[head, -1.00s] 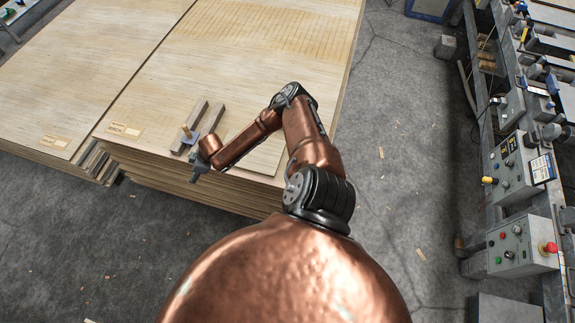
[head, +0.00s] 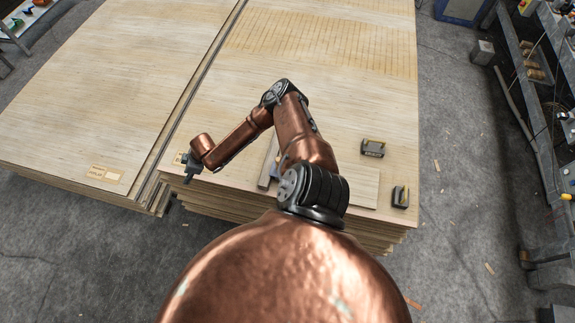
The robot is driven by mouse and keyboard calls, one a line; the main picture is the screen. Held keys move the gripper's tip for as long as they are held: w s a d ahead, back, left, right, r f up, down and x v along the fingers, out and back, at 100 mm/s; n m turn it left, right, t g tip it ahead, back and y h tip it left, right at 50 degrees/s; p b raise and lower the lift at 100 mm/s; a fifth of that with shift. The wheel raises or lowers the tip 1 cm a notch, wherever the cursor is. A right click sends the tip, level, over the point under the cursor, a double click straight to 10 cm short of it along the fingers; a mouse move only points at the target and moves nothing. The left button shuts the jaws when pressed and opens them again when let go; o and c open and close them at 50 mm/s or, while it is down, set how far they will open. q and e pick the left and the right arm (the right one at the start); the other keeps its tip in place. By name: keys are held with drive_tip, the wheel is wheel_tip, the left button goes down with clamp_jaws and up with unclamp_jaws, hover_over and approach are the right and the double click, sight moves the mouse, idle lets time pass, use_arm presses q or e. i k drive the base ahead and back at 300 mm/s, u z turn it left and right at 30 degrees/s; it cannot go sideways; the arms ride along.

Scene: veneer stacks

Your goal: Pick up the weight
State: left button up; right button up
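Two small dark blocks with pale labels, which look like weights, lie on the right veneer stack (head: 340,50). One block (head: 373,148) is right of my copper arm, and the other block (head: 400,197) sits at the stack's near right corner. Grey bars (head: 268,165) lie partly hidden behind my arm. The one arm in view appears to be my right; its gripper (head: 189,177) hangs at the stack's front edge, left of the bars and well away from both blocks. It is too small to tell whether its fingers are open. My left gripper is out of view.
A second veneer stack (head: 95,90) stands at the left, with a narrow gap between the two. A thin veneer sheet (head: 352,187) lies near the front edge.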

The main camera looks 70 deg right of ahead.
sight(400, 200)
drive_tip(key=i, duration=0.9)
drive_tip(key=z, duration=3.5)
drive_tip(key=i, duration=0.5)
drive_tip(key=z, duration=0.05)
